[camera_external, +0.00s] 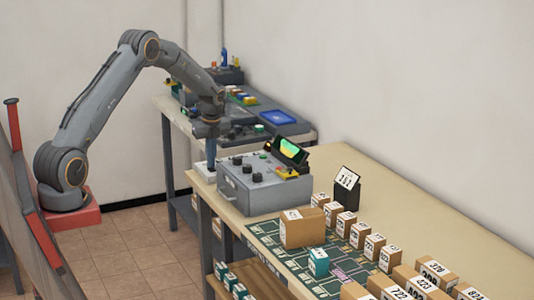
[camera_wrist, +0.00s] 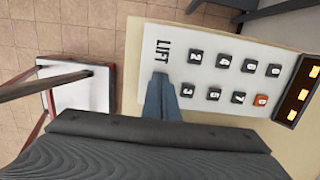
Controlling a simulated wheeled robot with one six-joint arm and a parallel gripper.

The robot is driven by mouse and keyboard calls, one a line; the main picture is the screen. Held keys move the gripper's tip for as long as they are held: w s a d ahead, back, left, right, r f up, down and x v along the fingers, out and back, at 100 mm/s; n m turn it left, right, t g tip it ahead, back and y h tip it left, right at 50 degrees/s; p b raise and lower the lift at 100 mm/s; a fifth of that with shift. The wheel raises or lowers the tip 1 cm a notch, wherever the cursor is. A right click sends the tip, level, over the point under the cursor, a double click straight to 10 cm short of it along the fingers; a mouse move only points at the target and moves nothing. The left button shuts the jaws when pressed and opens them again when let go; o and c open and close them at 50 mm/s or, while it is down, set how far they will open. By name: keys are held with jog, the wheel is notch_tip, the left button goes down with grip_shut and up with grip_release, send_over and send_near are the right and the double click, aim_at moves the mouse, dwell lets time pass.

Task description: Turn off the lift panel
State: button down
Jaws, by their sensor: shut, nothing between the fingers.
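The lift panel (camera_wrist: 222,78) is a white plate marked LIFT, with two rows of dark numbered buttons (camera_wrist: 234,64). One button (camera_wrist: 261,100) at the end of a row is orange. A dark strip (camera_wrist: 299,91) with several glowing amber segments sits at the panel's right end. In the external view the white panel (camera_external: 202,172) lies at the table's corner, mostly hidden by my gripper and the grey box. My gripper (camera_external: 211,168) points down over it. In the wrist view its blue fingertips (camera_wrist: 162,78) are shut and empty, beside the LIFT lettering; contact cannot be told.
A grey control box (camera_external: 262,186) with black knobs stands close right of my gripper. Behind is another table with panels and a blue tray (camera_external: 277,117). Several cardboard boxes (camera_external: 302,228) stand toward the front right. A white-topped stand (camera_wrist: 80,88) is left of the panel.

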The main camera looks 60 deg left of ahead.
jog(key=shift+s+d+f, duration=0.1)
jog(key=shift+s+f, duration=0.1)
jog(key=shift+f, duration=0.25)
jog(key=shift+s+d+p, duration=0.1)
jog(key=shift+d+p, duration=0.25)
jog(key=shift+d, duration=0.45)
notch_tip(320, 180, up, 15)
jog(key=d, duration=0.1)
jog(key=shift+w+f, duration=0.2)
jog(key=shift+w, duration=0.1)
jog(key=shift+b, duration=0.45)
